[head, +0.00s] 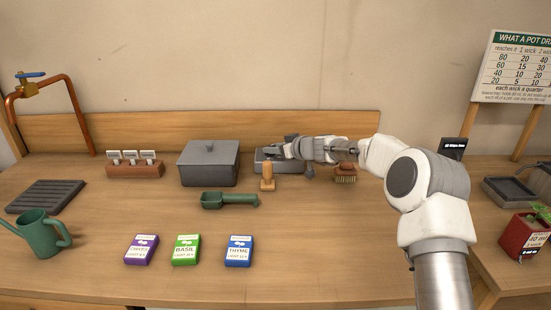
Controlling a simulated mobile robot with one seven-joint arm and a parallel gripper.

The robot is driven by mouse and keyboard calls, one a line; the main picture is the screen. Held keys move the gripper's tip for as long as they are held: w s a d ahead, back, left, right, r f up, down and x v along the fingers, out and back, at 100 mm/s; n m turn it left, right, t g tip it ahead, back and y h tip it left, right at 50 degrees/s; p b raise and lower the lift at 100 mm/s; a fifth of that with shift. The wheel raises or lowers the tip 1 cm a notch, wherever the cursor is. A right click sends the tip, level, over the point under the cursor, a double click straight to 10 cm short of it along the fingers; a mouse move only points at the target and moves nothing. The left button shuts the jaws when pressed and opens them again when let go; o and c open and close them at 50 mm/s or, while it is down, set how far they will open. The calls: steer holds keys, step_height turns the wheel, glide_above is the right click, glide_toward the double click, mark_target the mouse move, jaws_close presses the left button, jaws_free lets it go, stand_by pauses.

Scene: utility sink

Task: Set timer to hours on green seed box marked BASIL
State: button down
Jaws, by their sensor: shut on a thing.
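The green seed box marked BASIL (186,250) lies on the bench between a purple box (141,249) and a blue box marked THYME (238,251). Its small lower line seems to begin with LIGHT, but the number is too small to read surely. A small dark panel with pale writing (453,148) stands at the right behind my arm; I cannot tell whether it is the timer. My gripper (290,149) is at the back of the bench, beside the grey tray (266,166). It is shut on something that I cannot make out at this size.
A lidded grey box (209,164), green scoop (229,200), wooden-handled tool (267,180) and brush (345,174) stand near my gripper. A watering can (45,234) is left. A potted plant (524,236) and chart board (515,72) are right.

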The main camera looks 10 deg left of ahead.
steer(key=shift+f+m+t+h+b, duration=0.15)
steer(key=shift+m+t+h+b, duration=0.25)
steer(key=shift+b, duration=0.6)
steer(key=shift+s+a+m+t+b, duration=0.1)
steer(key=shift+m+t+b, duration=0.3)
steer(key=shift+b, duration=0.6)
steer(key=shift+m+t+h+b, duration=0.3)
steer(key=shift+h+b, duration=0.1)
steer(key=shift+b, duration=0.1)
steer(key=shift+r, duration=0.25)
steer(key=shift+c, duration=1.9)
jaws_free()
steer(key=shift+s+f, duration=0.1)
steer(key=shift+s+d, duration=0.2)
steer(key=b+v, duration=0.5)
steer(key=v, duration=1.2)
steer(key=shift+a+r+b, duration=0.2)
steer(key=shift+r+b, duration=0.05)
steer(key=shift+b, duration=0.05)
